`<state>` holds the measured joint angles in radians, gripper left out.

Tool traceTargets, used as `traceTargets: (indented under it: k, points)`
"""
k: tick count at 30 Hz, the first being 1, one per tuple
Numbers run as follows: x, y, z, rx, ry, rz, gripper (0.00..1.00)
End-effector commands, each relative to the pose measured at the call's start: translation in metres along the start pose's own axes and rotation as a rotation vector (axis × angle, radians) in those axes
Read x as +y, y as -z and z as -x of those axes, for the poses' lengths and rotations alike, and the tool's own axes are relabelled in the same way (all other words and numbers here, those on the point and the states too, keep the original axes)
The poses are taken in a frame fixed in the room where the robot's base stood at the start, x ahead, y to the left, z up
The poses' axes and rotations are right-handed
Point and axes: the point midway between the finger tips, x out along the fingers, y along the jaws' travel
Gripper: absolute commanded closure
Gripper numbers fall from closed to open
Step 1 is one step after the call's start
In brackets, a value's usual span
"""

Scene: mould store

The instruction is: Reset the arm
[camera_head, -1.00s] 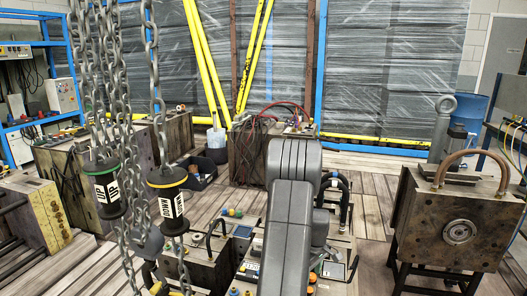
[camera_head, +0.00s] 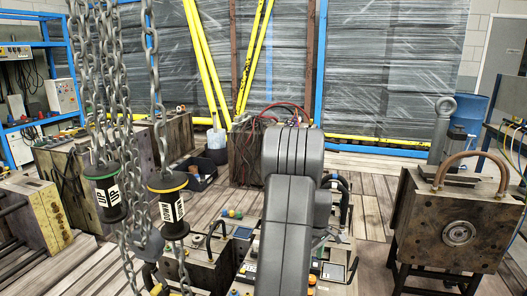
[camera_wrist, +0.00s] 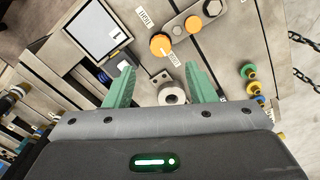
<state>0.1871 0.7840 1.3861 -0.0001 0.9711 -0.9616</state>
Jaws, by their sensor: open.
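My gripper (camera_wrist: 160,88) shows in the wrist view with two green fingers spread apart. Nothing is held between them. Beyond the fingers is a wooden-looking surface with a round metal fitting (camera_wrist: 171,94), orange knobs (camera_wrist: 161,44) and a small screen (camera_wrist: 92,31). Whether the fingers touch that surface I cannot tell. In the head view my grey arm covers the middle foreground and hides the gripper.
Chains with UP (camera_head: 107,191) and DOWN (camera_head: 168,208) handles hang at left. A heavy mould block (camera_head: 440,225) with a curved hose stands on a frame at right. Crates and blocks stand behind my arm. Bare plank floor (camera_head: 372,200) lies between.

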Motion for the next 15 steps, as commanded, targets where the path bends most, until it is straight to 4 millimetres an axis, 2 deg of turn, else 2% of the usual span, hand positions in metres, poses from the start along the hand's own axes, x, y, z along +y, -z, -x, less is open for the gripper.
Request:
traceTargets:
  k: [1, 12, 15]
  points:
    - [-0.001, 0.0, -0.013, -0.002, 0.003, 0.0, 0.5]
    - [-0.001, -0.001, -0.087, -0.003, 0.004, 0.0, 0.5]
    - [0.0, 0.0, -0.084, 0.0, 0.0, -0.076, 0.5]
